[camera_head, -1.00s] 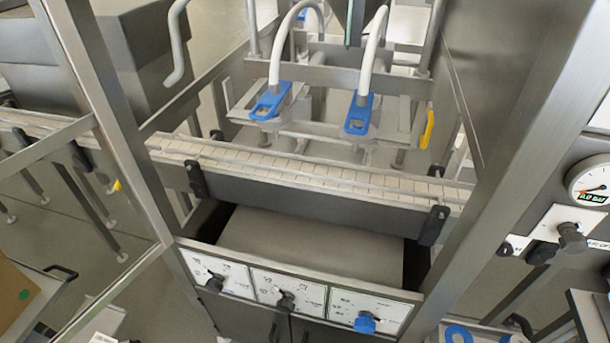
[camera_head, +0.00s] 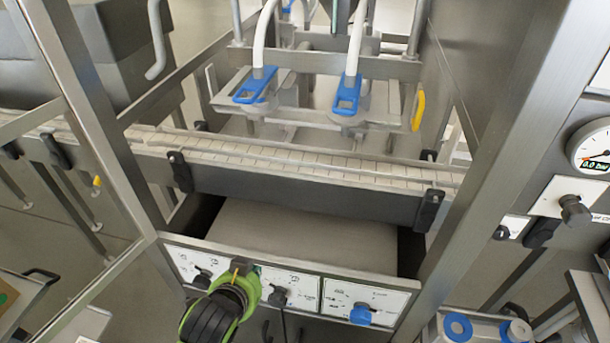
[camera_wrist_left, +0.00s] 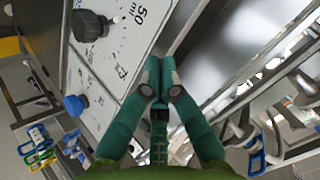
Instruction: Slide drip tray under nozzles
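Two nozzles hang under blue valve handles (camera_head: 255,85) (camera_head: 346,94), fed by white hoses, above and behind the conveyor. A metal tray-like part (camera_head: 290,112) with a yellow handle (camera_head: 418,108) at its right sits around the nozzle level; I cannot tell for sure that it is the drip tray. My left gripper (camera_head: 243,266) is in front of the control panel (camera_head: 335,300), partly hidden by its own wrist. In the left wrist view its green fingers (camera_wrist_left: 160,65) are together, with nothing seen between them, close to the panel edge. My right gripper is out of view.
The conveyor (camera_head: 300,160) crosses in front of the nozzles, with black rail clamps (camera_head: 429,210). Steel frame posts (camera_head: 500,160) stand left and right. Panel knobs stick out, including a blue one (camera_head: 361,314). A pressure gauge (camera_head: 594,150) is at right.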

